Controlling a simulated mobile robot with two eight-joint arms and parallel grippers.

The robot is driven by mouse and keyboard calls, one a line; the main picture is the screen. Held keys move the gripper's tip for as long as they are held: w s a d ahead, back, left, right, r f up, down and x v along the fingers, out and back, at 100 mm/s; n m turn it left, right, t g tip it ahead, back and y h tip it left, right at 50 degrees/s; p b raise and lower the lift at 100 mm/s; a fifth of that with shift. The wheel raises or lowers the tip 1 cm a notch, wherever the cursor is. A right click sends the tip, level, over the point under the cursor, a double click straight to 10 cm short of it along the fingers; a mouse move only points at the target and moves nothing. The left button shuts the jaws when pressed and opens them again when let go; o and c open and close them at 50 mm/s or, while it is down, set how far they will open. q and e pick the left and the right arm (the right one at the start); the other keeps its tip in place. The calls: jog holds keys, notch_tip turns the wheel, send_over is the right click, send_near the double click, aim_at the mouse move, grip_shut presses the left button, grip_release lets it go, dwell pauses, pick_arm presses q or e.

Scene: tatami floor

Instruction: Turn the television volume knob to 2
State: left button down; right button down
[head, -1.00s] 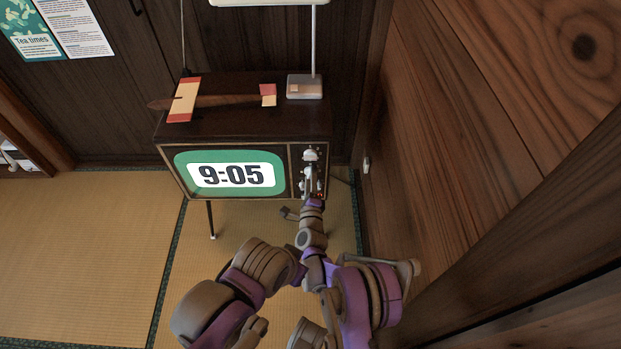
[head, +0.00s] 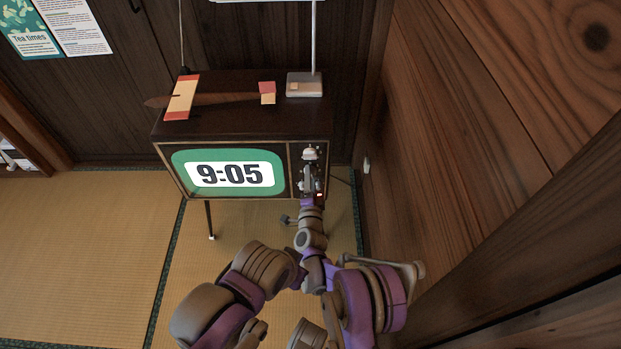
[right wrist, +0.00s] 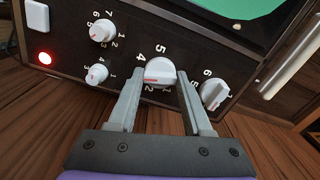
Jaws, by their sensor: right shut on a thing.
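The television (head: 240,135) stands against the dark wall, its screen showing 9:05. Its control panel is right of the screen, with several white knobs. My right gripper (head: 310,183) is at the panel in the head view. In the right wrist view, my right gripper (right wrist: 158,105) has its two grey fingers on either side of a larger white knob (right wrist: 160,72), and is shut on it. The digits 5, 4, 1 and 2 show around this knob; its pointer end is hard to read. I see no label naming the volume knob. My left gripper is not in view.
A similar white knob (right wrist: 215,92) is right of the held one; two smaller knobs (right wrist: 102,31) and a red light (right wrist: 44,58) are left. A toy plane (head: 215,98) and a lamp base (head: 304,84) sit on the television. A wooden wall (head: 470,130) rises close on the right.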

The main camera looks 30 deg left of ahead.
jog(key=n, duration=1.2)
jog(key=shift+n+p, duration=0.3)
jog(key=shift+p, duration=0.05)
dwell(0.4)
jog(key=shift+c, duration=1.6)
grip_release()
jog(key=p+v, duration=0.1)
jog(key=v, duration=0.9)
jog(key=shift+s+d, duration=0.3)
jog(key=shift+f, duration=0.1)
